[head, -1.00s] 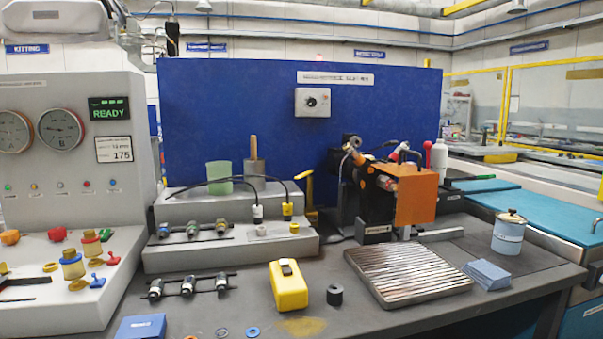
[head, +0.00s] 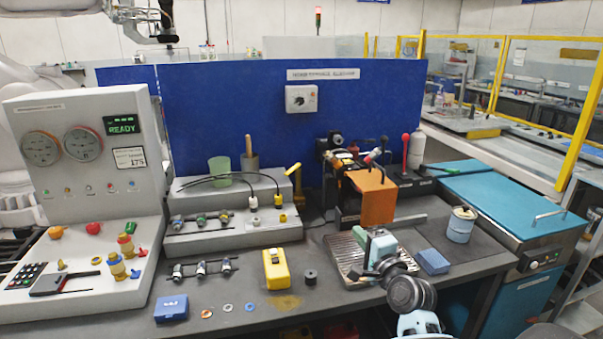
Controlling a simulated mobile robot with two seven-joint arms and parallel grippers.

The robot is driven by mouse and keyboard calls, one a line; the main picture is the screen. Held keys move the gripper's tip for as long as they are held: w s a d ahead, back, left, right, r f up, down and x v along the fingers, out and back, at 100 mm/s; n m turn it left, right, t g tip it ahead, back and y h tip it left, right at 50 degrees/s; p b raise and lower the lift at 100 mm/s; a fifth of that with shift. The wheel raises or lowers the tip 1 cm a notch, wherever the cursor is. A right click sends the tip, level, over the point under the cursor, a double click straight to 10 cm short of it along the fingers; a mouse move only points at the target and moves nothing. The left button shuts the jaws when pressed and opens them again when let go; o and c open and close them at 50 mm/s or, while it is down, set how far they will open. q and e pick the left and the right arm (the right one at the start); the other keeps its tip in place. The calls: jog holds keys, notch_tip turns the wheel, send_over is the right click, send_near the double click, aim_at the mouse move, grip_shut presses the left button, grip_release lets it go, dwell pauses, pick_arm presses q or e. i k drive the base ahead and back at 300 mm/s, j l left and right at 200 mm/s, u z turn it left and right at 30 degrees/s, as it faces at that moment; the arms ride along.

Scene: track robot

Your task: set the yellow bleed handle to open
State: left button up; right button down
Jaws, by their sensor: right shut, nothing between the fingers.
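A yellow handle (head: 293,177) stands upright behind the right end of the grey stepped block, in front of the blue back panel. Small yellow parts also sit on the sloped control console, one of them a small yellow knob (head: 97,260). I cannot tell from a label which is the bleed handle, nor its setting. My right gripper (head: 358,274) is low over the ribbed metal tray (head: 340,248), well to the right of the console and in front of the yellow handle. It is shut and empty. My left gripper is out of view.
The console (head: 85,180) with gauges and a READY display stands at the left. An orange-fronted unit (head: 376,197) stands behind the tray. A yellow device (head: 275,270), black cylinder (head: 310,277) and blue box (head: 171,309) lie at the bench front. A tin (head: 460,225) stands right.

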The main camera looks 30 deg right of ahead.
aim_at(296, 167)
jog(key=i+l, duration=0.1)
jog(key=i, duration=0.75)
